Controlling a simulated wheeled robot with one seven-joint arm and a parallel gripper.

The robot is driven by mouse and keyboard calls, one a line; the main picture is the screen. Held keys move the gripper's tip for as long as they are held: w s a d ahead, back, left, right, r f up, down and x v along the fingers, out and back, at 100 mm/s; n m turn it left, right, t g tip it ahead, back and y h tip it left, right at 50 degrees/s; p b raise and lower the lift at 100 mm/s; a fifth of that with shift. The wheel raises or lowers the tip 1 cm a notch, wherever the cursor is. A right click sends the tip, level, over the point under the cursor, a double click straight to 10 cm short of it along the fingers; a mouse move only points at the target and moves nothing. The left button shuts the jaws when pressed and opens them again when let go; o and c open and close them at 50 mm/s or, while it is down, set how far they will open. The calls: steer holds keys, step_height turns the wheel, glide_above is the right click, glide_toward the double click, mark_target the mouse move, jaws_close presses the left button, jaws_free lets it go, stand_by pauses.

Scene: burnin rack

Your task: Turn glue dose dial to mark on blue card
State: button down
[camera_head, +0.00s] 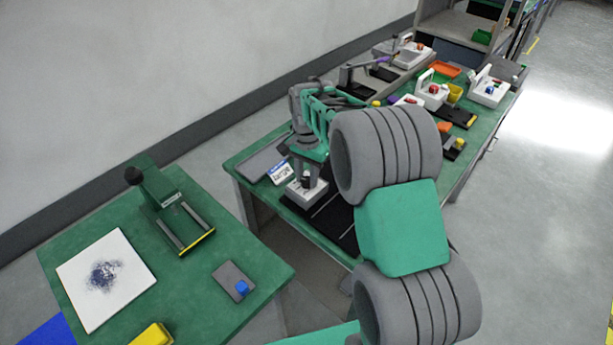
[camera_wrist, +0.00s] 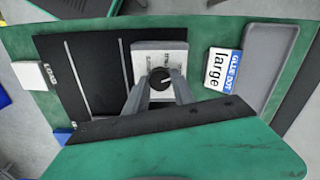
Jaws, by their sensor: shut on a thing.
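The glue dose dial (camera_wrist: 160,77) is a round black knob with a pale pointer line, on top of a light grey box (camera_wrist: 146,50). Small print sits around the dial, too small to read fully. My gripper (camera_wrist: 160,88) reaches down with its fingers on both sides of the dial and is shut on it. The blue and white card (camera_wrist: 222,70) stands right of the box in the wrist view and reads "GLUE DOT" and "large".
A black mat (camera_wrist: 85,75) with pale lines lies beside the box. In the head view, another green table (camera_head: 215,300) stands at the front left, across a gap.

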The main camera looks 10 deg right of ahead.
mark_target(307, 180)
stand_by(0.4)
steer(key=c, duration=1.1)
jaws_free()
steer(key=shift+o, duration=0.2)
step_height(307, 180, up, 7)
steer(key=shift+r+b, duration=0.15)
steer(key=shift+b, duration=0.2)
steer(key=shift+r, duration=0.25)
steer(key=shift+s+r, duration=0.2)
steer(key=shift+r, duration=0.05)
steer(key=s+n+t, duration=0.3)
steer(key=s+n, duration=0.6)
steer(key=s, duration=1.3)
steer(key=shift+a+r, duration=0.2)
steer(key=shift+a, duration=0.05)
